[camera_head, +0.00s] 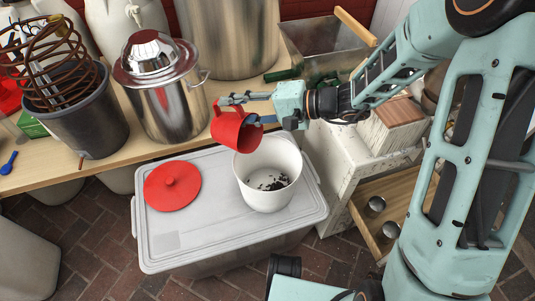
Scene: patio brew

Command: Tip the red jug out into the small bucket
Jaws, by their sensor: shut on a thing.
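The red jug (228,127) is held tilted in the air, with its mouth toward the lower right, above the left rim of the small white bucket (246,184). My gripper (252,108) is shut on the red jug from its right side. The small bucket stands upright on a grey lidded bin. Some dark bits (273,183) lie on the bucket's bottom. I cannot tell whether anything is still inside the jug.
A round red lid (172,186) lies on the bin lid (165,238), left of the bucket. Behind, the wooden table (105,170) holds a steel pot (172,108), a dark bin with a wire coil (88,130) and a large steel vessel (228,40). An open drawer (365,195) is at the right.

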